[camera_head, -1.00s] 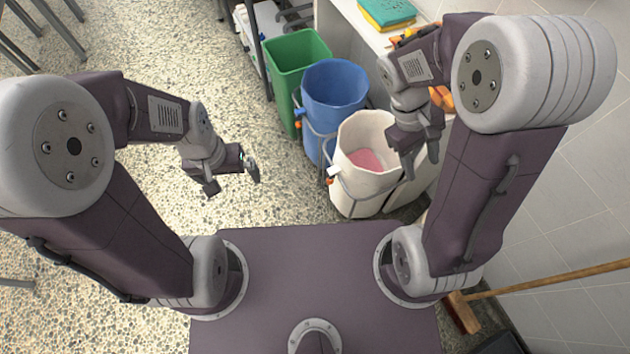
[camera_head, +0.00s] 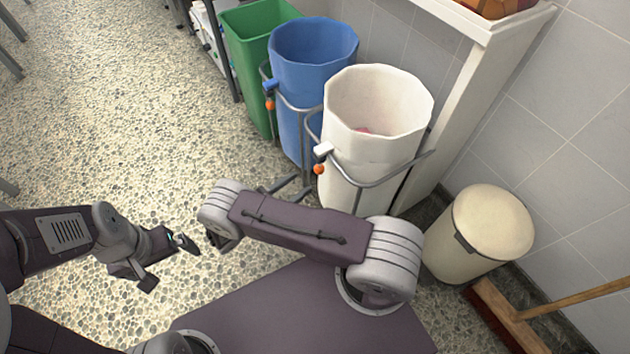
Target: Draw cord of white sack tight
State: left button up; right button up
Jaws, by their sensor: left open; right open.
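The white sack (camera_head: 372,155) stands upright in a metal frame right of centre, its mouth wide open. A small patch of pink (camera_head: 362,131) shows inside it. At its left front hang a white tab (camera_head: 323,150) and an orange toggle (camera_head: 319,169); the cord itself is hard to make out. My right gripper (camera_head: 291,188) is mostly hidden behind my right arm link; dark fingers show apart, low and left of the white sack, below the toggle. I cannot tell whether they touch the frame. My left gripper (camera_head: 167,264) is open and empty over the floor at lower left.
A blue sack (camera_head: 308,75) and a green bin (camera_head: 250,60) stand left of the white sack. A cream lidded bin (camera_head: 480,235) stands at right, with a broom (camera_head: 515,318) near it. A white counter (camera_head: 478,75) lies behind.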

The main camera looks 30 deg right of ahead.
aim_at(320, 169)
jog(key=b+x, duration=0.2)
jog(key=x, duration=0.6)
jog(key=shift+d, duration=0.1)
jog(key=shift+d+r, duration=0.15)
jog(key=shift+d, duration=0.3)
grip_shut()
dwell(0.8)
